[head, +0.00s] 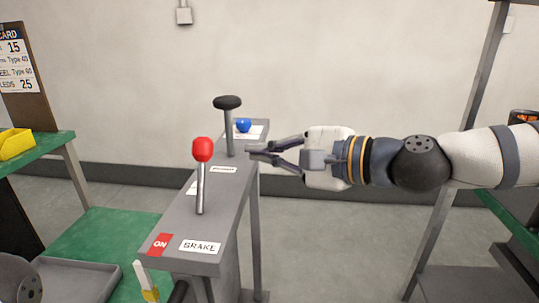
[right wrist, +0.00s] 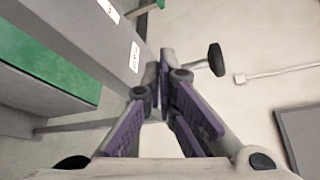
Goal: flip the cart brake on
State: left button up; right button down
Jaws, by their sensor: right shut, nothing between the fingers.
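The brake lever (head: 201,180) is a metal rod with a red ball knob. It stands about upright on the narrow grey console (head: 215,215). A red ON plate (head: 159,244) and a white BRAKE label (head: 200,246) lie on the console's near end. My right gripper (head: 252,152) is shut and empty, to the right of the red knob, with its tips beside the rod of the black-topped lever. I cannot tell whether they touch that rod. In the right wrist view the closed fingertips (right wrist: 166,60) show close to that rod.
The black-topped lever (head: 228,103) stands behind the brake lever. A blue knob (head: 243,125) is at the console's far end. A green surface (head: 95,240) with a grey tray (head: 75,280) lies left. A yellow bin (head: 15,144) sits on a green bench. Open floor lies right.

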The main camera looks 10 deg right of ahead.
aim_at(202, 176)
jog(key=x, duration=0.6)
jog(key=shift+s+f+b, duration=0.1)
jog(key=shift+f+b, duration=0.15)
jog(key=shift+b, duration=0.1)
jog(key=s+r+p, duration=0.1)
jog(key=s+a+r, duration=0.1)
jog(key=s, duration=0.1)
jog(key=shift+s+a+r+p, duration=0.1)
jog(key=shift+a+r+p, duration=0.05)
jog(key=shift+r+p, duration=0.2)
jog(key=shift+s+a+f, duration=0.1)
jog(key=shift+s+f, duration=0.05)
jog(key=shift+f, duration=0.05)
pick_arm(q)
jog(key=shift+w+r, duration=0.4)
jog(key=shift+w, duration=0.05)
pick_arm(e)
jog(key=shift+f, duration=0.1)
